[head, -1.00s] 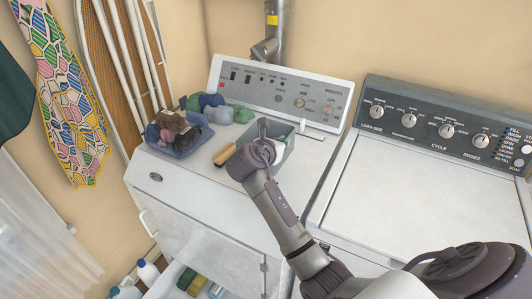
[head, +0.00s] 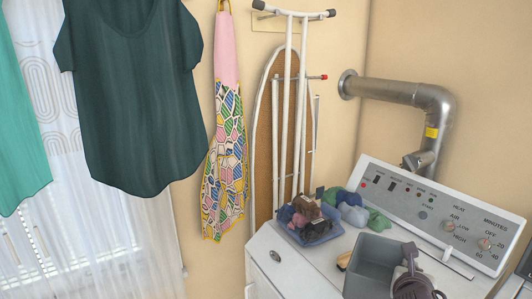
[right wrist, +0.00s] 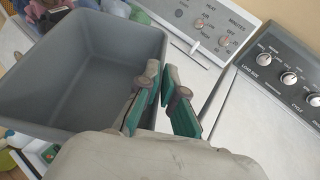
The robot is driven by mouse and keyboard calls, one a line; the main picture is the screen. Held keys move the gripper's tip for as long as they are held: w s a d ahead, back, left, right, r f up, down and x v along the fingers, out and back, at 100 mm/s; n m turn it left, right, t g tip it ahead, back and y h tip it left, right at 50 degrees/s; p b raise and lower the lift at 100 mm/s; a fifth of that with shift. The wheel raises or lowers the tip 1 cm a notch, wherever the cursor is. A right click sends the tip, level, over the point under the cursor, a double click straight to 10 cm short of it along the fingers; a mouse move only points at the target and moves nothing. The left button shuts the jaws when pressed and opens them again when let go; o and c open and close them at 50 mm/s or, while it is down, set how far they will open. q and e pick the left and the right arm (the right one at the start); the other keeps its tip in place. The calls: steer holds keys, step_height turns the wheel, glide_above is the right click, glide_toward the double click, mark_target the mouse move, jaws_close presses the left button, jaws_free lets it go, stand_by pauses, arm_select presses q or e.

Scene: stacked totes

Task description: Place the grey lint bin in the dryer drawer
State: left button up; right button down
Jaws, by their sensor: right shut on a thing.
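The grey lint bin (head: 368,262) is an open, empty-looking box over the white dryer's top in the head view. It fills the left of the right wrist view (right wrist: 85,75). My right gripper (head: 412,272) is at the bin's right side. In the right wrist view the green-padded fingers (right wrist: 160,82) are shut on its side wall near the rim. The bin appears raised off the dryer top, but the gap is hard to judge. The dryer drawer is outside the head view. My left gripper is not in view.
A blue tray (head: 318,236) with dark and pink cloths and folded clothes (head: 352,212) stand at the back left of the dryer top. The dryer's control panel (head: 430,212) is behind. A washer (right wrist: 270,125) stands to the right.

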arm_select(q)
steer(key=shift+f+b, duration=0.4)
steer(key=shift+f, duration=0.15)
arm_select(e)
steer(key=s+a+f+n+t+y, duration=0.1)
steer(key=s+a+f+n+y, duration=0.1)
steer(key=a, duration=0.4)
steer(key=s+a+f+n+y, duration=0.3)
steer(key=s+a+y, duration=0.1)
steer(key=s+a, duration=0.2)
steer(key=shift+s+a+f+n+t, duration=0.2)
steer(key=shift+s+a+n+t, duration=0.15)
steer(key=shift+s+n+t, duration=0.05)
